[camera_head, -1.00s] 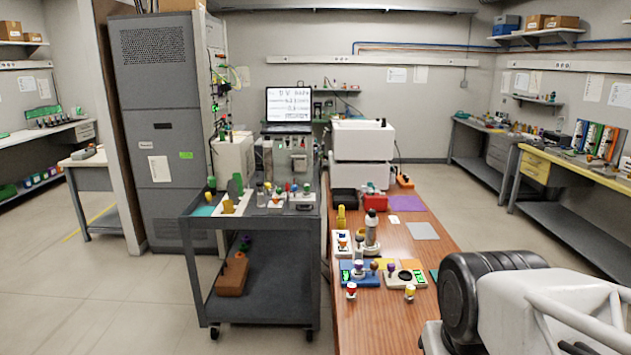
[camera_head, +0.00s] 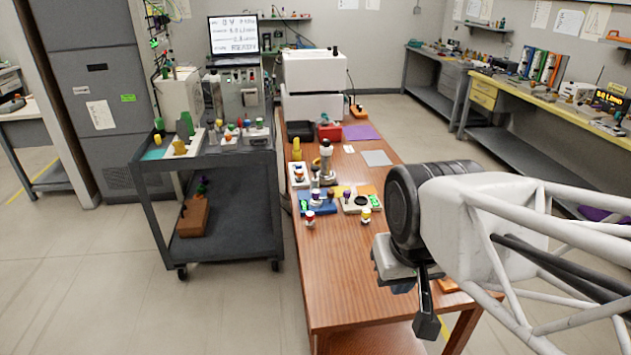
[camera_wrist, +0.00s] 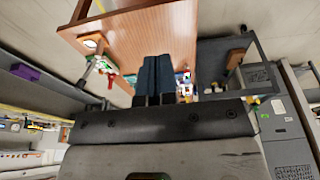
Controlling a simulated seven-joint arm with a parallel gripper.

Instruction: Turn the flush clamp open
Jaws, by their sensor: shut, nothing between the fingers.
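I cannot pick out the flush clamp for certain at this size. Small devices with coloured knobs stand on the wooden table, among them a blue base (camera_head: 318,206) and a pale base (camera_head: 354,205) beside it. Behind them is an upright grey-and-white device (camera_head: 326,160).
The wooden table (camera_head: 350,280) has clear space in front of the devices. A grey cart (camera_head: 222,165) with more knobbed devices stands to its left. White boxes (camera_head: 312,72), a black tray (camera_head: 299,130) and a red box (camera_head: 330,131) are at the table's far end.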

